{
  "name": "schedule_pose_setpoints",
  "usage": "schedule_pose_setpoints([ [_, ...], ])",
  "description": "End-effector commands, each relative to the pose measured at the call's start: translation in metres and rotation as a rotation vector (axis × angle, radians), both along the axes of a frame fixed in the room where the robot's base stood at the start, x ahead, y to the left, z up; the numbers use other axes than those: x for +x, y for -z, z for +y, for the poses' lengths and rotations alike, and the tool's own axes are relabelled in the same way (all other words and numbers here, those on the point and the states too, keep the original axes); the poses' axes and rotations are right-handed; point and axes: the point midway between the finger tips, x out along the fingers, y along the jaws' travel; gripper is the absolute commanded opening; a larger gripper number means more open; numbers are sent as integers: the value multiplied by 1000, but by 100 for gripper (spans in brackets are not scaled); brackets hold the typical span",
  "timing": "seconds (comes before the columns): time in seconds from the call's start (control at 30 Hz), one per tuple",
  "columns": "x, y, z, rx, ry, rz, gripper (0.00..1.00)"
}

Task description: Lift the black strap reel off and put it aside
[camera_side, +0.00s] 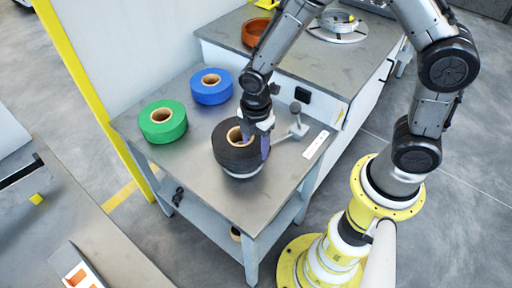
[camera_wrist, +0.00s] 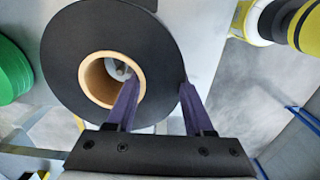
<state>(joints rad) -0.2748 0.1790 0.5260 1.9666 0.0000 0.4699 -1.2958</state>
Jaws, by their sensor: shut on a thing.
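The black strap reel (camera_side: 238,158) is a thick black roll with a tan cardboard core. It sits at the front part of the steel table, over a pale round base that shows under its lower edge. My gripper (camera_side: 255,140) comes down on its right side. In the wrist view the black strap reel (camera_wrist: 62,70) fills the upper left, and my gripper (camera_wrist: 157,90) is shut on its wall, one purple finger inside the core and the other at the outer edge. Whether the reel is clear of the base is hard to tell.
A green reel (camera_side: 162,122) and a blue reel (camera_side: 211,86) lie on the table to the left and behind. A grey lever-like part (camera_side: 297,122) and a white strip (camera_side: 316,145) are at the right. The table's front left is bare. A bench with an orange ring (camera_side: 255,31) stands behind.

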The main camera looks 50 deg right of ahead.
Motion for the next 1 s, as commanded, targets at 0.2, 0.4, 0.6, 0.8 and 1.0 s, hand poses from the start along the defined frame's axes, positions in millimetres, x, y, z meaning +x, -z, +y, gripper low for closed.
schedule_pose_setpoints([
  [0.2, 2, -9, 1, 2, 0, -8, 0],
  [0.4, 2, -15, 1, 2, 0, -8, 0],
  [0.6, 2, -22, 1, 2, 0, -9, 0],
  [0.8, 2, -28, 1, 2, 0, -8, 0],
  [1.0, 2, -34, 1, 2, 0, -9, 0],
])
